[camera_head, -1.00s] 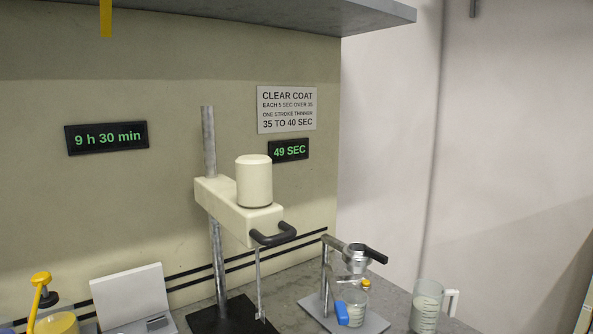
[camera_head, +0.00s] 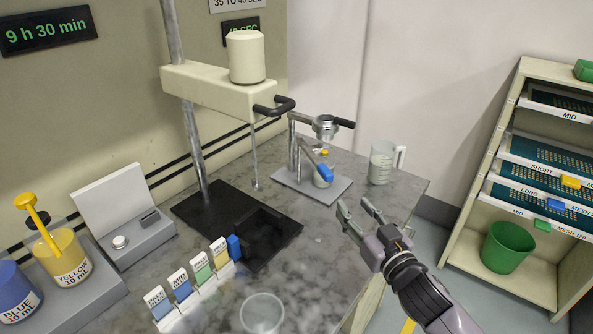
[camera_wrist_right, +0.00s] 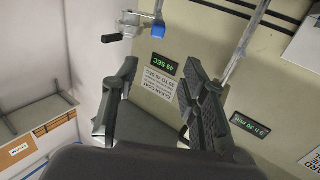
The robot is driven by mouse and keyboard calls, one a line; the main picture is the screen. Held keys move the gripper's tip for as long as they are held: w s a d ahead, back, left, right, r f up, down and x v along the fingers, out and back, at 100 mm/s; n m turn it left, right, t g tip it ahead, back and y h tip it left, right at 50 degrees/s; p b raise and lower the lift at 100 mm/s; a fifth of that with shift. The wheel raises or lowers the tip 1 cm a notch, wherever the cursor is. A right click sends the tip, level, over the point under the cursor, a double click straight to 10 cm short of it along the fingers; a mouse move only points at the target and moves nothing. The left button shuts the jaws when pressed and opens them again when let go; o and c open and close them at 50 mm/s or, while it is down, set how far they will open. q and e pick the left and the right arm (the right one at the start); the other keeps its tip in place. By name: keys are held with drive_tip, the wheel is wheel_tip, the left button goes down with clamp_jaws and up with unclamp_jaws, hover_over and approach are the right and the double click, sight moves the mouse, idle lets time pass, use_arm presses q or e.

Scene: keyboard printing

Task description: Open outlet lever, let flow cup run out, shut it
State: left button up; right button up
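The metal flow cup (camera_head: 325,125) with a black handle hangs in its stand at the back right of the bench. My right gripper (camera_head: 356,204) is open and empty, in front of the stand and apart from the lever. In the right wrist view, the flow cup (camera_wrist_right: 131,22) and blue lever (camera_wrist_right: 158,30) lie beyond the open fingers (camera_wrist_right: 160,100). My left gripper is out of view.
A measuring jug (camera_head: 382,163) stands right of the stand. A mixer (camera_head: 215,88) with a black base is to its left. A shelf rack (camera_head: 535,165) stands at right. The wall display (camera_wrist_right: 166,64) reads 49 SEC.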

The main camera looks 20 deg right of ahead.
sight(328, 172)
drive_tip(key=w+p, duration=0.1)
drive_tip(key=w, duration=0.4)
drive_tip(key=w+p, duration=0.1)
drive_tip(key=w, duration=0.4)
drive_tip(key=w+d+p, duration=0.1)
drive_tip(key=w, duration=0.4)
drive_tip(key=shift+w, duration=0.25)
drive_tip(key=shift+w+f, duration=0.1)
drive_tip(key=shift+w, duration=0.6)
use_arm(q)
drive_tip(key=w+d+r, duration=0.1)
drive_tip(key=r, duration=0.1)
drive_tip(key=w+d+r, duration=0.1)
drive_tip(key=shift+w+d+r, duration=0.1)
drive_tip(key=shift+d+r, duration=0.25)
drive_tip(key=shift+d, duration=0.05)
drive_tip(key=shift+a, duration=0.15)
use_arm(e)
drive_tip(key=shift+c, duration=0.6)
drive_tip(key=shift+c, duration=1.2)
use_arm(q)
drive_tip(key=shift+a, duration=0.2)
use_arm(e)
clamp_jaws()
